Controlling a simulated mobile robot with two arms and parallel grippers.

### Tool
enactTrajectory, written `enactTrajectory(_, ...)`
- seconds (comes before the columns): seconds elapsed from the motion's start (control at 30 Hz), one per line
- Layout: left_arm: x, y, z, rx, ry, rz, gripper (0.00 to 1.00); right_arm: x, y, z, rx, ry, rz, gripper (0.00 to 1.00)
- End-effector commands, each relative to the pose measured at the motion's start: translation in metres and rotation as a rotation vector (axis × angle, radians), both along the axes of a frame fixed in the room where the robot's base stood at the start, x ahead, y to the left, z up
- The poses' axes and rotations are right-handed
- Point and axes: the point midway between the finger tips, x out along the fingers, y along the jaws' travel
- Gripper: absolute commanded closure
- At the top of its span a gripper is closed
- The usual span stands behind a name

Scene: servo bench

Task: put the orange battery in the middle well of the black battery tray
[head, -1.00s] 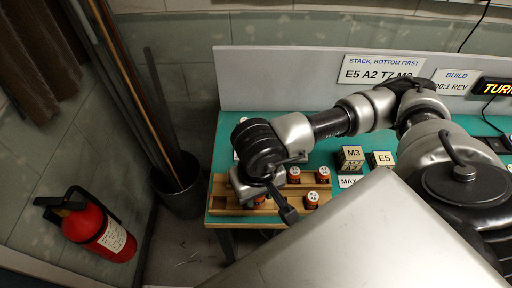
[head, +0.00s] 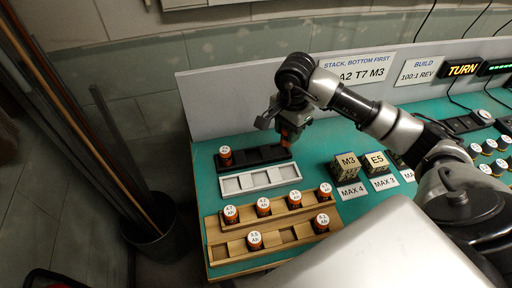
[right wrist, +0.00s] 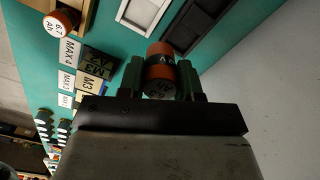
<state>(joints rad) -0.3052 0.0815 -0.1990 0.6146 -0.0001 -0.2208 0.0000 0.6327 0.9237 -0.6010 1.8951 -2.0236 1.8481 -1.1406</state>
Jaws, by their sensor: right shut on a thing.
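The black battery tray (head: 262,157) lies at the back left of the green bench in the head view. An orange battery (head: 225,157) stands in its left well; its middle well looks empty. My right gripper (head: 285,122) is over the tray's right end, shut on another orange battery (head: 289,136). In the right wrist view this battery (right wrist: 160,63) sits between the two fingers, its white labelled end toward the camera. The black tray (right wrist: 194,26) is partly behind it there. The battery seems to be above the tray; its exact height is unclear. My left gripper is out of view.
A white tray (head: 248,182) lies just in front of the black tray. A wooden rack (head: 292,236) with several orange batteries is nearer. A grey panel (head: 232,103) rises behind the bench.

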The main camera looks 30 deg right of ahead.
Motion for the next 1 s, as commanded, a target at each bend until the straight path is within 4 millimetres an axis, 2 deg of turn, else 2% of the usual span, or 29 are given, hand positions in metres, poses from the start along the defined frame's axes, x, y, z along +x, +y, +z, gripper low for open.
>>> enactTrajectory(0.03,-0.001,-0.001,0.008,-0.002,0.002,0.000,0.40,0.010,0.011,-0.003,0.008,0.002,0.002,0.97)
enactTrajectory(0.2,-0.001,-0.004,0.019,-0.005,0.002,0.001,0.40,0.038,0.038,-0.027,0.006,0.002,0.002,0.97)
enactTrajectory(0.4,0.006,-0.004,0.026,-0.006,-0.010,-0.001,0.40,0.061,0.058,-0.047,0.003,0.000,0.001,0.97)
enactTrajectory(0.57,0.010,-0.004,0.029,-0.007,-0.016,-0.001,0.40,0.065,0.063,-0.056,0.001,0.001,0.003,0.97)
enactTrajectory(0.8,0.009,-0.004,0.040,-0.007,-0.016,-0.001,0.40,0.065,0.063,-0.088,0.002,0.001,0.003,0.97)
enactTrajectory(1.0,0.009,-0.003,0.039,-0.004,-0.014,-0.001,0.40,0.065,0.062,-0.093,-0.001,-0.002,0.003,0.97)
